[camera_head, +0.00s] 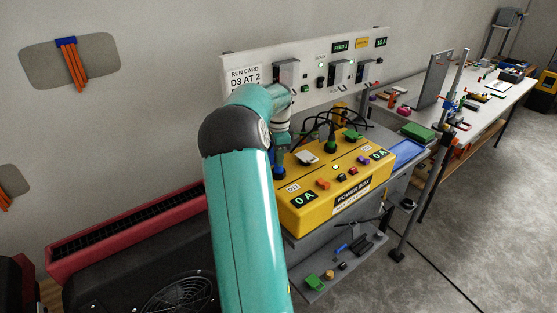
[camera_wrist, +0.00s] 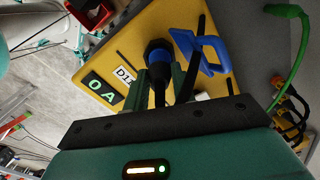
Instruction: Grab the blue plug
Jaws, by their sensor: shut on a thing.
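The blue plug (camera_wrist: 157,47) has a dark body and cable. In the wrist view it stands at the top face of the yellow power box (camera_wrist: 125,45), beside the 0 A display. My gripper (camera_wrist: 160,80) is shut on it, with one finger on each side of its dark part. In the head view my gripper (camera_head: 281,152) reaches down to the near left of the power box (camera_head: 318,208), where a bit of the blue plug (camera_head: 280,172) shows. My arm hides part of that corner. I cannot tell how deep the plug sits in its socket.
A blue loop-shaped part (camera_wrist: 207,50) stands right beside the plug in the wrist view. A green plug (camera_head: 331,146) with black cables is on the box. A white panel (camera_head: 310,70) stands behind. A grey shelf (camera_head: 335,265) with small parts is below.

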